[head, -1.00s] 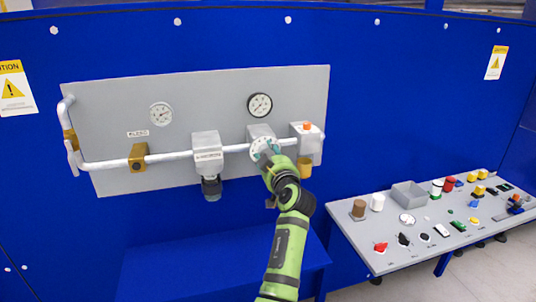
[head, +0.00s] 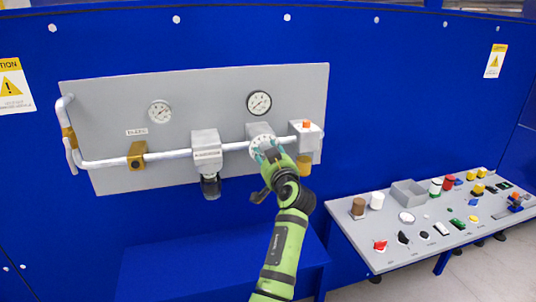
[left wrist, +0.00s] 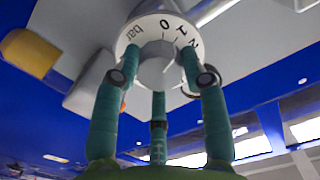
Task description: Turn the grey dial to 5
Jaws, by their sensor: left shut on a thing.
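The grey dial (head: 261,141) sits on the pipe unit at the right of the grey wall panel, with a white scale ring around its knob. In the left wrist view the knob (left wrist: 155,72) is between the fingers, and the ring (left wrist: 150,28) shows "bar", 0, 1 and part of a 2. My left gripper (head: 268,152) is shut on the dial; its three green fingers (left wrist: 157,78) close around the knob. The rest of the scale is hidden, and I cannot read the setting. My right gripper is not in view.
Two gauges, the left one (head: 160,111) and the right one (head: 259,103), sit above the pipe (head: 110,162). A grey block with an orange button (head: 306,125) is close right of the dial. A sloped console (head: 400,246) with several knobs stands at the lower right.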

